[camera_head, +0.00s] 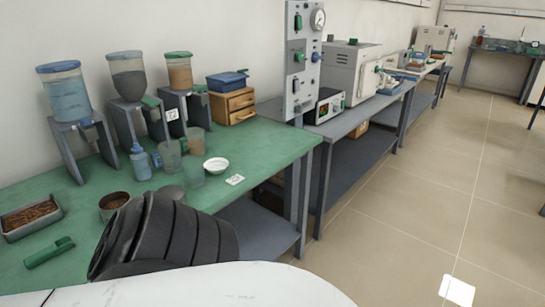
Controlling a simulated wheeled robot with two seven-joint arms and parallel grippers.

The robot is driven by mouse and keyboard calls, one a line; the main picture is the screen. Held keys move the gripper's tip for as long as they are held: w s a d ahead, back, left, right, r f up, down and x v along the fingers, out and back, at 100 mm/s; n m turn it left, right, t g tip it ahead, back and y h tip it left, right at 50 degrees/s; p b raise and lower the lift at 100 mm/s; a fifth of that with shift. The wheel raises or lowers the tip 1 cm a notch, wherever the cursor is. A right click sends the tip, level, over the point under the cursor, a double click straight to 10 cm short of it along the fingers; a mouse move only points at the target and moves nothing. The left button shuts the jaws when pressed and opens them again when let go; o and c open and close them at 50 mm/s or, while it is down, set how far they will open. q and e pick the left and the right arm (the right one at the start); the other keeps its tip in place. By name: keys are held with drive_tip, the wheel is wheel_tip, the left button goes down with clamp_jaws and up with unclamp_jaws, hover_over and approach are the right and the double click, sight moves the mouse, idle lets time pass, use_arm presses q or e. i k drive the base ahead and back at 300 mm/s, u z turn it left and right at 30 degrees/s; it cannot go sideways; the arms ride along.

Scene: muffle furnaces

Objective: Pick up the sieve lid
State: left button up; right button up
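A round metal sieve or pan (113,204) with brownish contents stands on the table left of the disc. Neither of my grippers shows in this view, so I cannot see how they stand relative to the disc.
A tray of brown pieces (31,217) and a green-handled tool (50,252) lie at the left. A wash bottle (141,164), clear beakers (171,157), a white dish (216,165) and a label card (235,180) stand near the disc. Hoppers on stands (128,78) line the back.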

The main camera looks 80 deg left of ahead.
sight(177, 192)
drive_tip(key=z, duration=0.25)
drive_tip(key=k, duration=1)
drive_tip(key=u, duration=1.9)
